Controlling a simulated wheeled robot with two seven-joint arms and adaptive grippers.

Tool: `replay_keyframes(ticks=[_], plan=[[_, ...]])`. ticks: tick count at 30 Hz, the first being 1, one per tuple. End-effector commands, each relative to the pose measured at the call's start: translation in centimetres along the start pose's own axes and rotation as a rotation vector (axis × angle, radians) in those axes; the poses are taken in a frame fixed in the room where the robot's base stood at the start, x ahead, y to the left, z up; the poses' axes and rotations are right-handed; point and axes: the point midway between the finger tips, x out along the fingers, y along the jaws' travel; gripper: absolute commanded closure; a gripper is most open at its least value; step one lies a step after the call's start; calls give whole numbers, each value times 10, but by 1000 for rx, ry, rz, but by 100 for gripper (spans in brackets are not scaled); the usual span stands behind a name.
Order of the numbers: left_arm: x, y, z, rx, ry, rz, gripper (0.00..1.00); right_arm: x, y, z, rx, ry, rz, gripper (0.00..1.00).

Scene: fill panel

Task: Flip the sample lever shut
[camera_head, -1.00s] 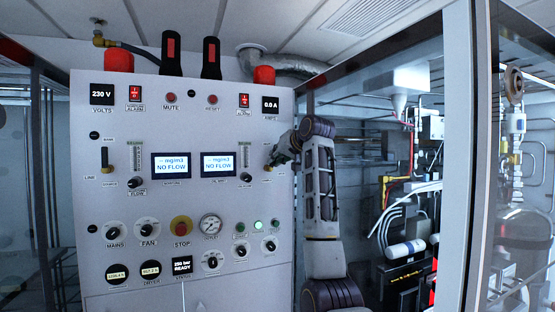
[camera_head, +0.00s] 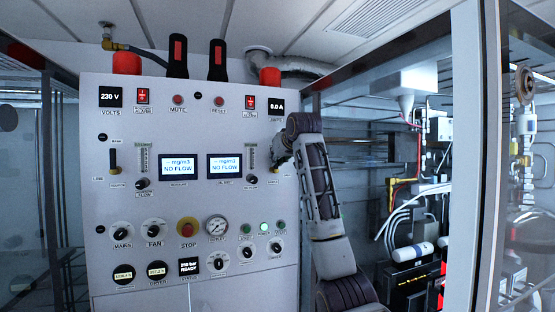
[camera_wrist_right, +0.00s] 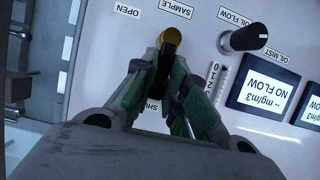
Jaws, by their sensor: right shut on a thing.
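The sample lever shows in the right wrist view as a dark handle with a yellow end (camera_wrist_right: 171,37), below the upside-down SAMPLE label. The OPEN label is to its left. The SHUT label is partly hidden behind the fingers. My right gripper (camera_wrist_right: 168,58) has its green-padded fingers closed around the lever. In the head view my right gripper (camera_head: 279,158) is at the right edge of the grey panel (camera_head: 210,110) and hides most of the lever. My left gripper is not in view.
The oil flow knob (camera_wrist_right: 243,39) and oil mist display (camera_wrist_right: 265,88) sit close to the right of the fingers in the wrist view. A similar lever (camera_head: 113,161) is at the panel's left. A glazed frame post (camera_head: 465,150) stands right of my arm.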

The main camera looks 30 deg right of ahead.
Motion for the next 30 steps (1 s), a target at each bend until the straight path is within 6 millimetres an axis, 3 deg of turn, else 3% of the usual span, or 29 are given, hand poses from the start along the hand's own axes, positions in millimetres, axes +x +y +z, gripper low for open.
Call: replay_keyframes(ticks=[5,6,10,23,30], plan=[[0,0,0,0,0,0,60,-1,0,-1,-1,3,0,100],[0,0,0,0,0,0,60,-1,0,-1,-1,3,0,81],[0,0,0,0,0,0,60,0,0,-1,0,2,0,64],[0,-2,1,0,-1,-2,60,-2,0,0,0,1,0,64],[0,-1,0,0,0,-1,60,-19,0,-1,0,3,0,64]])
